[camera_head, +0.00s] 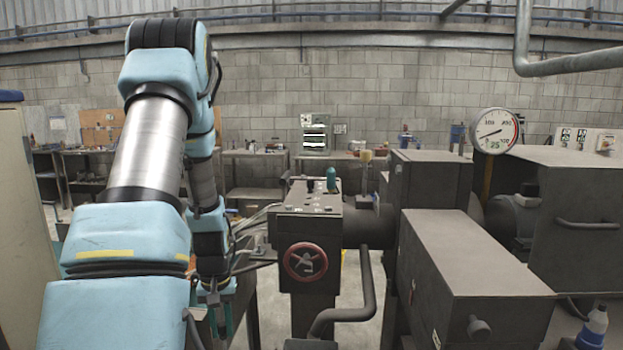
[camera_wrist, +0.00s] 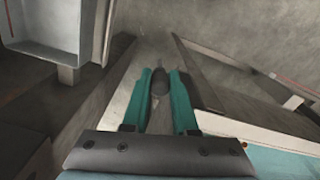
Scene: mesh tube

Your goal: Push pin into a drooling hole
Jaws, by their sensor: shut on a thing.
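My gripper (camera_head: 221,318) hangs low at the left of the dark machine in the head view, partly hidden by my arm. In the wrist view its two teal fingers (camera_wrist: 160,85) are shut on a small dark pin-like piece (camera_wrist: 160,80) between their tips. Below the tips is a long pale grey surface. The dark machine block (camera_head: 310,225) with a red round handwheel (camera_head: 305,261) stands to the right of my gripper. A green knob-like piece (camera_head: 331,178) and small dark fittings are on its top. I cannot make out a drooling hole in either view.
A bent dark pipe (camera_head: 366,290) runs beside the block, with large dark housings (camera_head: 475,260) to the right. A round gauge (camera_head: 494,132) stands above them. Workbenches line the back wall. A grey box (camera_wrist: 55,30) is at upper left in the wrist view.

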